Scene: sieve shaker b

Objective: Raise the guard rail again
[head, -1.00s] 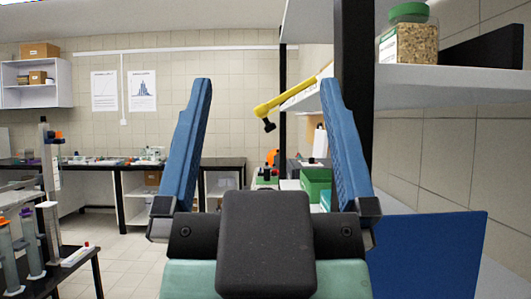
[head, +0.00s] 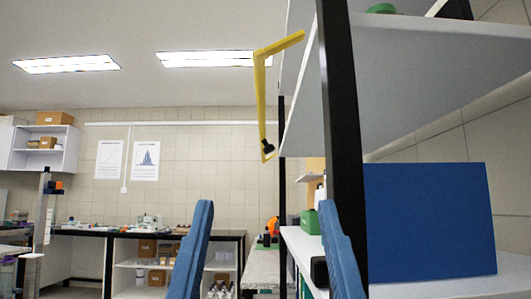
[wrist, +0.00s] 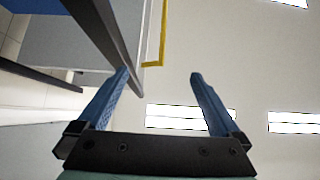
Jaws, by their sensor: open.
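The guard rail (head: 260,85) is a yellow bent bar on the shelf unit's left side in the head view. It runs from the upper shelf out to the left, then hangs down to a short foot. A black knob (head: 269,147) sits near its lower end. In the wrist view the rail (wrist: 163,35) shows beyond the fingertips, at the top centre. My gripper (head: 264,212) is open and empty, with two blue fingers. It shows below the rail in the head view, apart from it. The gripper also shows in the wrist view (wrist: 160,75).
The shelf unit has a black post (head: 342,150) and a white upper shelf (head: 430,85) close on the right. A bench (head: 75,231) stands at the back left. Space left of the rail is clear.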

